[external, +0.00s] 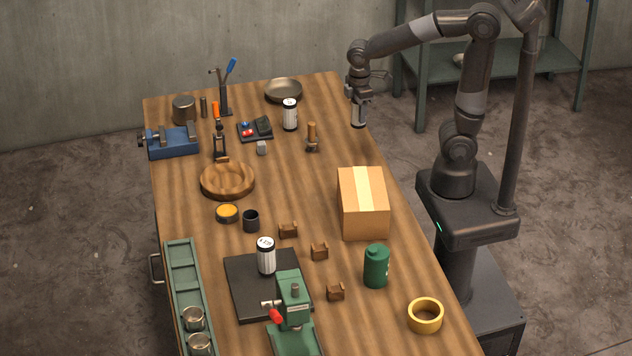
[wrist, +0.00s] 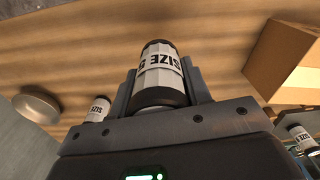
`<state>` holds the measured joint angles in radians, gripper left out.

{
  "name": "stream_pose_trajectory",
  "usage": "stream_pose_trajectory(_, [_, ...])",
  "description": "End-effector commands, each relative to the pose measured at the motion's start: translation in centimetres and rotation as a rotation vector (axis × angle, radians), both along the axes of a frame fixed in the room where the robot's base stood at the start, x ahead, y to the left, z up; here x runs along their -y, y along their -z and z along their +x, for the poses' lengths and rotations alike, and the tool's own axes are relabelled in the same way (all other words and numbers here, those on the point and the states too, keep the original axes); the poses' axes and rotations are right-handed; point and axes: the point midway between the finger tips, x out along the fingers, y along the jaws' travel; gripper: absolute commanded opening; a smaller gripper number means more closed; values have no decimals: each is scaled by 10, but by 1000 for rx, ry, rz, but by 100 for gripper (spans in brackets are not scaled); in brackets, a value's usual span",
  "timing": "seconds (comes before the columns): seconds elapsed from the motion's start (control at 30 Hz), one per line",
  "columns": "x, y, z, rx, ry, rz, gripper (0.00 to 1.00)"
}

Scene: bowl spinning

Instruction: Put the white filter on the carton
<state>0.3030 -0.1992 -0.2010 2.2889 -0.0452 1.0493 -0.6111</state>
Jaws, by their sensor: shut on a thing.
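My gripper (external: 358,108) is shut on a white filter (wrist: 160,74), a white cylinder with black ends and "SIZE" lettering. The filter shows partly below the fingers in the external view (external: 358,122); the fingers hide the rest. It is held above the table's back right edge. The carton (external: 363,212) is a closed tan box with a pale tape strip, standing on the table nearer the camera, apart from my gripper. In the wrist view the carton (wrist: 286,48) is at upper right. Its top looks bare.
Similar white filters stand by a black tray (external: 290,115) and on a dark plate (external: 265,256). A metal bowl (external: 284,89) is at the back. A green canister (external: 376,267) and a yellow ring (external: 425,316) stand in front of the carton. The table behind the carton is fairly clear.

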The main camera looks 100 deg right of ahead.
Motion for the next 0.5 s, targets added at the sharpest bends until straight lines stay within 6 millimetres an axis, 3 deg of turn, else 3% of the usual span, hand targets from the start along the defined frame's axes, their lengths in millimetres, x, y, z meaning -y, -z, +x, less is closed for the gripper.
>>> stream_pose_trajectory(0.17, [-22, -14, 16, 3, -112, -2, 20])
stream_pose_trajectory(0.5, [-97, -58, 47, 5, -466, -2, 20])
